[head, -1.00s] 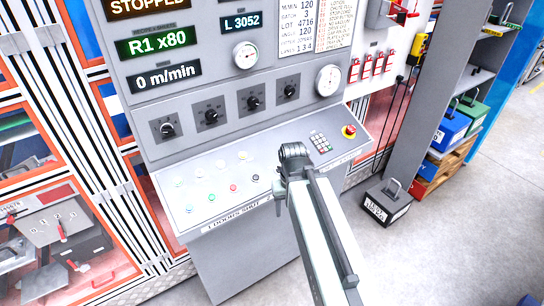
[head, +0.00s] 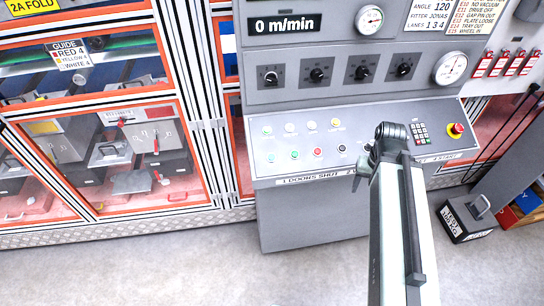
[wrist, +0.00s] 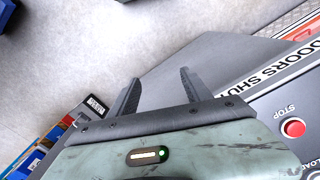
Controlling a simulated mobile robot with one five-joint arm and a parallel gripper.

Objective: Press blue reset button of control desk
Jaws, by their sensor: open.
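The control desk (head: 375,125) stands ahead with a sloped panel. In the head view my arm's end covers part of the panel right of the black button. The wrist view shows the red STOP button (wrist: 293,128) at right; no blue button shows there.
A keypad (head: 420,132) and a red emergency knob (head: 456,130) sit right of my arm. Knobs and gauges fill the upright face. A dark labelled weight (head: 470,217) stands on the floor at right. Orange-framed glazed cabinets (head: 110,160) line the left. The floor in front is clear.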

